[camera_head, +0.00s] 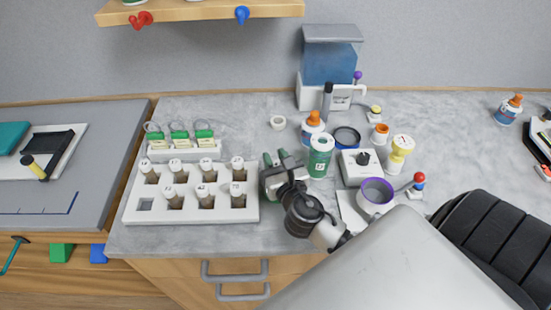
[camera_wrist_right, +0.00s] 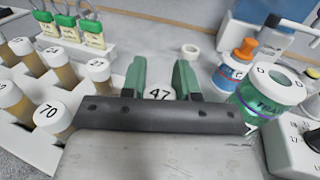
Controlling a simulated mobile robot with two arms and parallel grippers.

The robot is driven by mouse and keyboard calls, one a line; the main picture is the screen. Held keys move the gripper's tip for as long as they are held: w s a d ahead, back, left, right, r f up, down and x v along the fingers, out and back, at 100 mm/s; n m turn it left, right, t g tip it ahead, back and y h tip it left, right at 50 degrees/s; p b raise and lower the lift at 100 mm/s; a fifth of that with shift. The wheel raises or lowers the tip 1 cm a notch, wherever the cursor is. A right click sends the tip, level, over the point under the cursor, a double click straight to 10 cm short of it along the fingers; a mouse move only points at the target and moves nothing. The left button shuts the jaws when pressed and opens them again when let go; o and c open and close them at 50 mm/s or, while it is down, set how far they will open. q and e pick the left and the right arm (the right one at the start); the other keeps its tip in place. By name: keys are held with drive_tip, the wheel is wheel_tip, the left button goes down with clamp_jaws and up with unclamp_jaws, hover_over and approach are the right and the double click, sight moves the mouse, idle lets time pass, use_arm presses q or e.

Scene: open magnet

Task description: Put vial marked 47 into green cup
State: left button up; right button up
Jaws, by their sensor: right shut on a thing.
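My right gripper (camera_head: 277,160) is just right of the white vial rack (camera_head: 131,214) and left of the green cup (camera_head: 320,157). In the right wrist view its green fingers (camera_wrist_right: 160,82) are shut on a vial whose white cap, marked 47 (camera_wrist_right: 160,94), shows between them. The vial's body is hidden behind the gripper. The green cup (camera_wrist_right: 272,94) stands upright on the counter, apart from the gripper, with an open round top. My left gripper is not in view.
The rack holds several capped vials, one marked 70 (camera_wrist_right: 51,117), and has an empty front-left slot. Green-tagged items (camera_head: 179,140) stand behind it. An orange-capped bottle (camera_head: 312,127), a white box with a knob (camera_head: 360,166) and a purple-rimmed bowl (camera_head: 376,193) crowd around the cup.

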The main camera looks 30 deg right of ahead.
drive_tip(key=shift+f, duration=0.1)
drive_tip(key=shift+f, duration=0.3)
drive_tip(key=o, duration=0.9)
drive_tip(key=shift+r, duration=0.1)
drive_tip(key=shift+s+r, duration=0.15)
drive_tip(key=shift+r, duration=0.15)
drive_tip(key=b+v, duration=0.3)
drive_tip(key=v, duration=0.8)
drive_tip(key=shift+s, duration=0.35)
